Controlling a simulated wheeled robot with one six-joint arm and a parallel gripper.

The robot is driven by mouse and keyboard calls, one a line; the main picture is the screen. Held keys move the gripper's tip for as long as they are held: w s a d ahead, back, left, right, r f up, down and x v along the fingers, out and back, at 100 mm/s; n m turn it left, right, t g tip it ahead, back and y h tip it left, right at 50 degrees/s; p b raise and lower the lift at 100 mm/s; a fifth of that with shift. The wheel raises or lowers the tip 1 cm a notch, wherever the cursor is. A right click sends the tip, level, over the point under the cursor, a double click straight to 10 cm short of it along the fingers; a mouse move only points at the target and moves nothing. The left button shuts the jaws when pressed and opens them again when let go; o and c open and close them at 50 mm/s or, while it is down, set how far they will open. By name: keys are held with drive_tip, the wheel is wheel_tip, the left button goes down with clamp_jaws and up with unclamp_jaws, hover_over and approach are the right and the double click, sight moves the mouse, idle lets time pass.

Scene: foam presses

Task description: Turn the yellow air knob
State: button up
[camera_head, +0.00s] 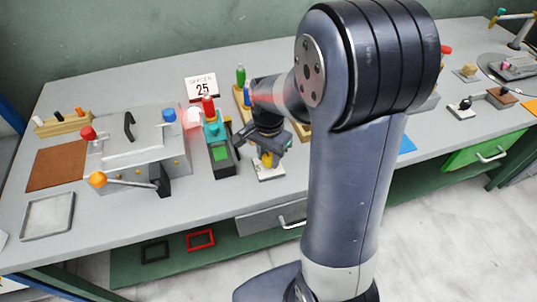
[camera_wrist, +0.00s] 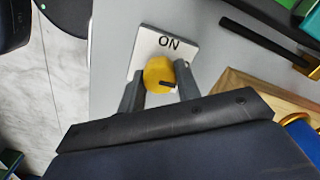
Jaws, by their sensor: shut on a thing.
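The yellow air knob (camera_wrist: 157,75) sits on a white plate (camera_wrist: 150,45) marked "ON" in the wrist view. A short dark pointer bar on the knob points right in that view. My gripper (camera_wrist: 160,84) is shut on the knob, one finger on each side. In the head view the knob (camera_head: 268,160) shows small and partly hidden below my gripper (camera_head: 266,150). Its white plate (camera_head: 268,174) lies on the grey table there.
Left of my gripper stands a teal-and-black press (camera_head: 219,155) with a red top. A large grey press (camera_head: 140,145) with an orange-ended lever (camera_head: 98,180) stands further left. A wooden rack (camera_wrist: 240,92) is close on the right in the wrist view.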

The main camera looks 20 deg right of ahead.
sight(268, 156)
drive_tip(key=shift+m, duration=0.3)
idle(0.4)
drive_tip(key=o, duration=1)
wheel_tip(268, 156, up, 11)
drive_tip(key=shift+f, duration=0.1)
wheel_tip(268, 156, down, 11)
idle(0.5)
